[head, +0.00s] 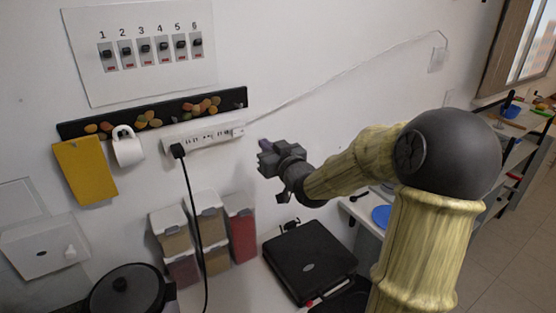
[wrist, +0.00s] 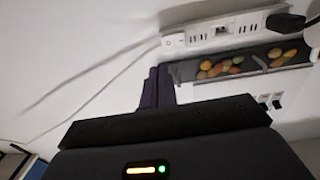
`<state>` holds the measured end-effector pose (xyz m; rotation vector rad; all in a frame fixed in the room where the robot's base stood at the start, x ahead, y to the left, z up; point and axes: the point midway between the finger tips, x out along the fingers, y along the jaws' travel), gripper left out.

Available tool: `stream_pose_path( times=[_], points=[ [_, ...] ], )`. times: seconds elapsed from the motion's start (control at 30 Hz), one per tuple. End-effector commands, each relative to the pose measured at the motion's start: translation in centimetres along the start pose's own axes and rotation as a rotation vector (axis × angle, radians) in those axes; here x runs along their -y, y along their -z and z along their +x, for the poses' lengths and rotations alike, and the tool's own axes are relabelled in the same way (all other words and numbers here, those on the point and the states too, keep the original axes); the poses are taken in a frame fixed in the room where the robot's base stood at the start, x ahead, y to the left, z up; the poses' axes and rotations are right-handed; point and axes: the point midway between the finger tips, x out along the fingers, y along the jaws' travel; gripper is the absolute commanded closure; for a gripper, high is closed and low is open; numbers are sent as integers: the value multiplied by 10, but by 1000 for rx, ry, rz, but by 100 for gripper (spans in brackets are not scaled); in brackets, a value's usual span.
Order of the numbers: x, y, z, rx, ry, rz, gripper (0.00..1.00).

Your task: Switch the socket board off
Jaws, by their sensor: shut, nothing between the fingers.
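The socket board (head: 212,136) is a long white strip with several sockets, fixed on the wall. It also shows in the wrist view (wrist: 212,33), at the upper right. A black plug (head: 178,151) is in its left end in the head view, with a black cord hanging down. Its other end, where the wall cable meets it, lies nearest my gripper (head: 265,146). The gripper's purple fingers (wrist: 157,88) are shut and empty, just off that end; I cannot tell whether they touch it.
Below stand containers (head: 205,218), a black grill (head: 310,262) and a pot (head: 128,291). The wall to the board's right is mostly clear.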

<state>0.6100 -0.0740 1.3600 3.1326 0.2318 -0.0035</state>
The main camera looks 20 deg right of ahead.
Motion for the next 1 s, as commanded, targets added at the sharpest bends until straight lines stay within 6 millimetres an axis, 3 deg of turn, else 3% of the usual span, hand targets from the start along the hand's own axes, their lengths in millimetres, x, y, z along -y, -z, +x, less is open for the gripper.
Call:
stream_pose_path(
  times=[0.33,1.0],
  points=[
    [2,-1,-46,2,12,-1,100],
    [-3,-7,-52,28,-5,0,100]
  ],
)
